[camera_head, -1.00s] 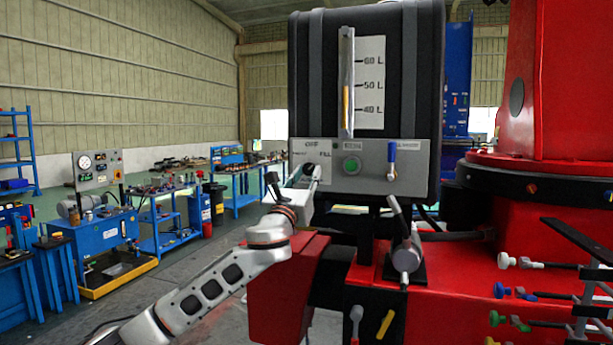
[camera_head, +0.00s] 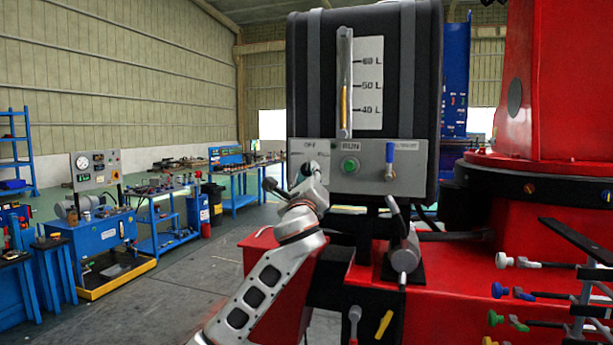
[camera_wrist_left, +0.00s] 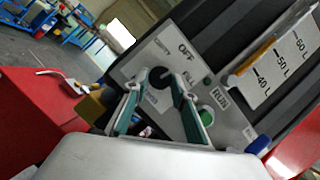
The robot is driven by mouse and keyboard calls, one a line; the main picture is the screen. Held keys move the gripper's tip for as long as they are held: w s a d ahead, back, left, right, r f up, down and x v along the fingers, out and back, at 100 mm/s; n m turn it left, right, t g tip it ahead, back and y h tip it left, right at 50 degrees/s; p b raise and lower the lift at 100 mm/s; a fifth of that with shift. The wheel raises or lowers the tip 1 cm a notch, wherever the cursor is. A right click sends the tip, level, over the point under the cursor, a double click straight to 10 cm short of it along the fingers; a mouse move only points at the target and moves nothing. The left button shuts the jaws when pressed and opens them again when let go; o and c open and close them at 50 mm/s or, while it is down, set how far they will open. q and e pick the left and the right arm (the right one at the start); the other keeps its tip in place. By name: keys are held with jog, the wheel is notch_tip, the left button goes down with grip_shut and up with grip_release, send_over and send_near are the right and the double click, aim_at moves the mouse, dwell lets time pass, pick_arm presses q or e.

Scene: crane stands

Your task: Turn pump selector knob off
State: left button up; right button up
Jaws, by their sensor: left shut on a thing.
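The pump selector knob (camera_wrist_left: 159,77) is a dark round knob on a light grey control panel (camera_wrist_left: 224,125). OFF and FILL labels show near it in the left wrist view. The knob also shows as a dark spot in the head view (camera_head: 309,168), at the panel's lower left. My left gripper (camera_wrist_left: 157,86) is shut on the knob, with one green-padded finger on each side. It also shows in the head view (camera_head: 311,177), reaching up from below. The fingers partly cover the knob and labels, and I cannot tell where its pointer points. My right gripper is not in view.
Right of the knob are a green button (camera_head: 350,164) under a RUN label and a blue-handled lever (camera_head: 390,160). A black tank (camera_head: 416,90) with a level gauge rises above. A black-handled lever (camera_head: 397,216) stands below the panel. Red machine body (camera_head: 450,300) lies underneath.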

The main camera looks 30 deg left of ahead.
pick_arm(q)
jog(key=shift+n+g, duration=0.3)
jog(key=shift+n, duration=0.4)
jog(key=shift+r, duration=0.1)
jog(key=o, duration=1.1)
jog(key=shift+d, duration=0.1)
jog(key=v, duration=1.2)
jog(key=shift+w, duration=0.1)
